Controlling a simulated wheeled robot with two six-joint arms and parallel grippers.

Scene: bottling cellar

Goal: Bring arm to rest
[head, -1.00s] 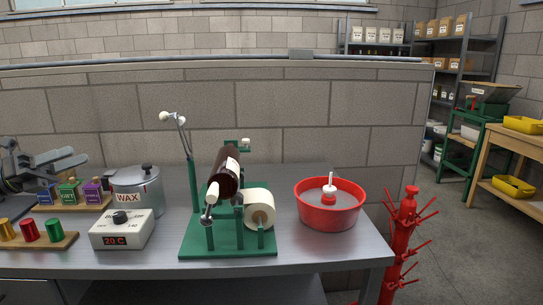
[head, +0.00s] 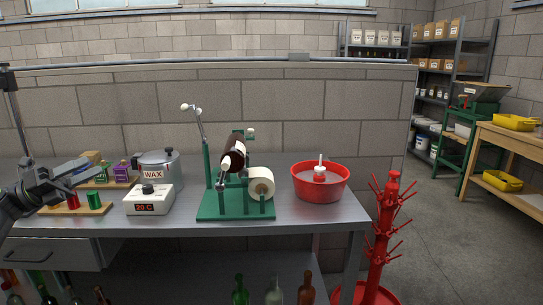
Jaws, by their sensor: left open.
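My left gripper (head: 68,182) comes in from the left edge of the head view, over the left end of the metal workbench (head: 290,222). It is open, and I see nothing held in it. Its arm hides part of the wooden stand (head: 72,210) with red and green capsules. My right gripper is out of view. A dark bottle (head: 233,158) with a pale label lies tilted in the green labelling stand (head: 236,206), beside a roll of white labels (head: 260,183).
A wax pot (head: 158,171) and a white temperature box (head: 148,200) stand right of my left gripper. A red basin (head: 320,182) sits at the bench's right end. A red bottle tree (head: 382,235) stands on the floor beside it. Bottles (head: 240,290) stand below the bench.

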